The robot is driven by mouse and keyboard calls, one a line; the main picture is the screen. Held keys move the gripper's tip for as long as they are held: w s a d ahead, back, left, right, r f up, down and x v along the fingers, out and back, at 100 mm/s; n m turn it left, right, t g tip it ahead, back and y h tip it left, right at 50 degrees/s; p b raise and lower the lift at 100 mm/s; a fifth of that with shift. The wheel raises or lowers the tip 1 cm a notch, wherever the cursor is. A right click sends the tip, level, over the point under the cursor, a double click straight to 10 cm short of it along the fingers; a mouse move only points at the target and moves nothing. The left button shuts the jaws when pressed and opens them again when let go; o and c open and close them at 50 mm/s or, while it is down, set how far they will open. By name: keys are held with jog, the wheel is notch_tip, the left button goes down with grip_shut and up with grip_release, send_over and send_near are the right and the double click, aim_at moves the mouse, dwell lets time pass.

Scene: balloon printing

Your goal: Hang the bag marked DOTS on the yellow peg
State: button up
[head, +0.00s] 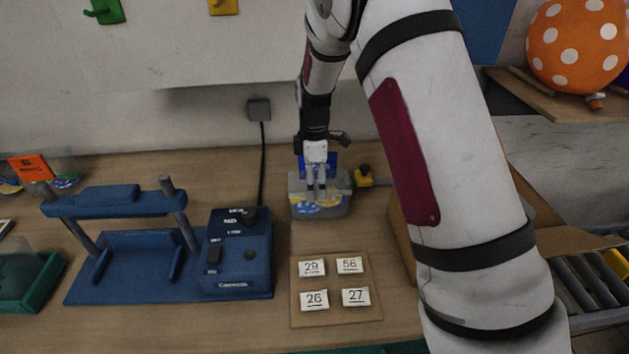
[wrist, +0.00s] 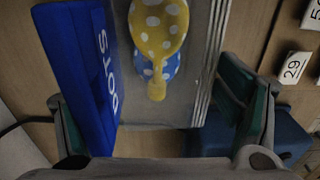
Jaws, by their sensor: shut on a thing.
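The bag marked DOTS (head: 300,208) is a clear pouch with a blue header, holding yellow and blue spotted balloons. Its blue header with the word DOTS (wrist: 88,75) is on the left in the wrist view. My gripper (head: 317,188) points down over the bag in the head view and is shut on it. In the wrist view its fingers (wrist: 160,118) stand on either side of the bag. I cannot tell whether the bag's underside touches the table. The yellow peg (head: 223,5) is on the wall at the top, partly cut off, with nothing visible on it.
A green peg (head: 104,10) is left of the yellow one. A blue press (head: 120,200) and control box (head: 238,252) stand left of the bag. A board with number cards (head: 337,320) lies in front. Another bag with an orange header (head: 32,167) is far left.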

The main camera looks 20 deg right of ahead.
jog(key=o, duration=1.4)
jog(key=shift+s+f, duration=0.1)
jog(key=shift+f, duration=0.15)
jog(key=shift+c, duration=0.2)
